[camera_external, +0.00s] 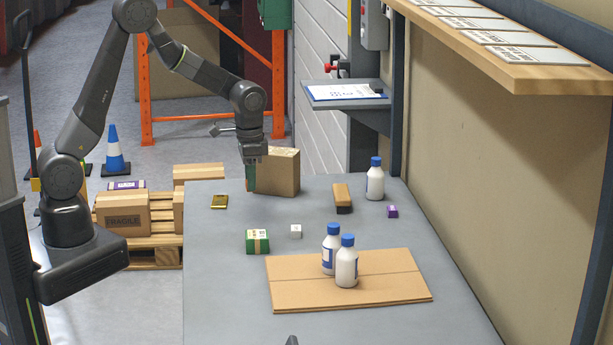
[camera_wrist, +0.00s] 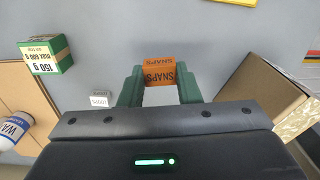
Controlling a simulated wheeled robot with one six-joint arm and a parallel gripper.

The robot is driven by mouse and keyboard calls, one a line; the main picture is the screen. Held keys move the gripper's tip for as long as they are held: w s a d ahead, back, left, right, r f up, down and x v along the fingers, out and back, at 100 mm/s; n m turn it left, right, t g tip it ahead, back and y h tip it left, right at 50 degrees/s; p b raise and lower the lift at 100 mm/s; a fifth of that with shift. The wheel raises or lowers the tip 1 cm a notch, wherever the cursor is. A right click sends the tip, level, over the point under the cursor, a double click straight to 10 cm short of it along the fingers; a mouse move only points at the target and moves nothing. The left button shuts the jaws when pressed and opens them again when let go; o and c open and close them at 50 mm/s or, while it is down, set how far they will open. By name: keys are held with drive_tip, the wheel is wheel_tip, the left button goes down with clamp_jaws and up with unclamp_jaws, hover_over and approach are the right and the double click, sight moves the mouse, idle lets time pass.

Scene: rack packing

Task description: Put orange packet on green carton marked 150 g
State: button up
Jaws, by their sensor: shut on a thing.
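The orange packet (camera_wrist: 159,72), printed SNAPS, sits between the green fingers of my gripper (camera_wrist: 158,90) in the wrist view. My gripper is shut on it. In the external view my gripper (camera_external: 250,180) points down over the far part of the grey table, in front of the brown box; the packet cannot be made out there. The green carton (camera_wrist: 46,54) marked 150 g, max 600 g, is at upper left in the wrist view. In the external view the carton (camera_external: 257,242) stands on the table, nearer the camera than my gripper, with nothing on it.
A brown box (camera_external: 284,172) stands close beside my gripper. A small white box (camera_external: 296,231) is right of the carton. Two white bottles (camera_external: 346,262) stand on a cardboard sheet (camera_external: 395,287). A gold packet (camera_external: 218,201), a brown-and-black block (camera_external: 343,198), a purple box (camera_external: 392,211) and another bottle (camera_external: 375,180) stand apart.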

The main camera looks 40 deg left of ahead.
wheel_tip(320, 180, up, 3)
drive_tip(key=s+d, duration=0.2)
wheel_tip(320, 180, up, 3)
hover_over(257, 234)
drive_tip(key=shift+m, duration=0.3)
wheel_tip(257, 234, down, 10)
drive_tip(key=shift+r, duration=0.2)
drive_tip(key=shift+f, duration=0.15)
drive_tip(key=o, duration=1)
drive_tip(key=shift+c, duration=0.2)
wheel_tip(257, 234, up, 12)
drive_tip(key=shift+r, duration=0.2)
